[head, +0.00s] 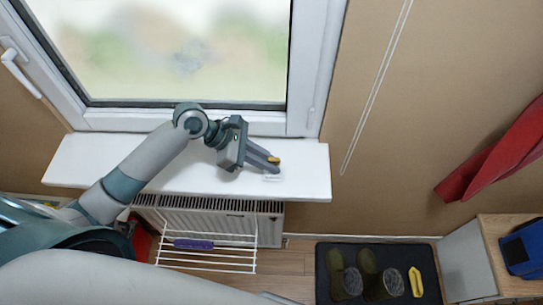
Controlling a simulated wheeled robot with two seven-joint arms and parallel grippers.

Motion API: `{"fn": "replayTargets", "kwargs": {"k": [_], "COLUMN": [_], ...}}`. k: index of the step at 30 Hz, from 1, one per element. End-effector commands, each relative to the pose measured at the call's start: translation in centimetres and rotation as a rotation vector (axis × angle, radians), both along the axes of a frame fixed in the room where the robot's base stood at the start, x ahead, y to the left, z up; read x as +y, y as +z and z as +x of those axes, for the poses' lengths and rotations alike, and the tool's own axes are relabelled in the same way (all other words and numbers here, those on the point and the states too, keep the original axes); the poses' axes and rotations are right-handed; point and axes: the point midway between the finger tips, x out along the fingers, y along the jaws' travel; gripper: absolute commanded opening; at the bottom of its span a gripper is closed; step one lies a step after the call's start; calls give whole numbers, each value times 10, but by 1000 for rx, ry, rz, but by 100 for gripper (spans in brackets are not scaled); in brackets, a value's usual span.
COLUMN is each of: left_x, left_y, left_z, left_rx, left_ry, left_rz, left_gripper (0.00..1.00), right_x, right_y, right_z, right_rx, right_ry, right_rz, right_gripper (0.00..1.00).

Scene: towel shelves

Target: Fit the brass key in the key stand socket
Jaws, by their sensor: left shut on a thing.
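My left gripper (270,160) reaches in from the left over the white windowsill (90,165). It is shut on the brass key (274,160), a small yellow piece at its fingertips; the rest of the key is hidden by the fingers. A small pale object, seemingly the key stand (271,178), lies on the sill just below the fingertips in the picture. Its socket is too small to make out, and I cannot tell whether the key touches it. My right gripper is out of view.
A radiator (215,212) and a white wire rack (210,262) with a purple item (193,244) are below the sill. A dark mat (395,255) holds boots (368,268) and a yellow object (416,281). A red cloth (495,155) hangs right. The sill's left part is clear.

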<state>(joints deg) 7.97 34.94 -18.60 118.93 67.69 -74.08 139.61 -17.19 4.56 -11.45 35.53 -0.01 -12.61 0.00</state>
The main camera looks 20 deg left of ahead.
Motion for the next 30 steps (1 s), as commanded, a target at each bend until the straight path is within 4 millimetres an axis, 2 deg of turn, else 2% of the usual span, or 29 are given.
{"fn": "replayTargets", "kwargs": {"k": [4,5,6,7,8,20,25,30], "left_x": [0,0,0,0,0,1,9,25], "left_y": [-3,-3,-3,-3,-4,-4,3,18], "left_z": [0,0,0,0,0,-2,-2,-7], "left_rx": [1,0,0,0,1,4,1,-1], "left_ry": [1,0,0,0,0,-2,0,-1], "left_rz": [0,0,0,0,0,1,3,3], "left_gripper": [0,14,24,31,34,34,34,34], "right_x": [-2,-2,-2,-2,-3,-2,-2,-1], "right_y": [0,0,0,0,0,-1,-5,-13], "right_z": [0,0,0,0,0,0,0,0], "right_rx": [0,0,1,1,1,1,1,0], "right_ry": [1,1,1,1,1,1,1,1], "right_rz": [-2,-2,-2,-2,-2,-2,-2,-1], "right_gripper": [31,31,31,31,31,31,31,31]}}
